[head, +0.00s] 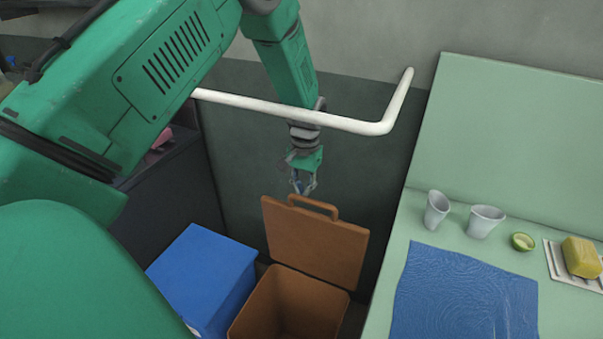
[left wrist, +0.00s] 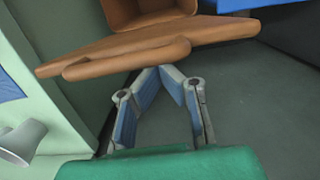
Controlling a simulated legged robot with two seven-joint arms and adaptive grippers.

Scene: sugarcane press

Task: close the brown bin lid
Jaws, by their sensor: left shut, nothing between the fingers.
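The brown bin (head: 290,305) stands open on the floor, with its brown lid (head: 315,243) raised up along its back edge. A handle loop (head: 313,207) is at the lid's top edge. My left gripper (head: 299,190) is shut and empty, just behind and above the lid's top edge near the handle. In the left wrist view the shut fingertips (left wrist: 160,70) point at the lid (left wrist: 130,50), close to its handle edge; I cannot tell whether they touch. The bin's inside (left wrist: 150,14) shows beyond the lid. My right gripper is not in view.
A blue bin (head: 203,280) stands left of the brown bin. A white rail (head: 300,112) runs across above, near my left arm. A green counter at right holds two cups (head: 437,210), a lime half (head: 522,241), a yellow sponge-like block (head: 580,257) and a blue cloth (head: 465,295).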

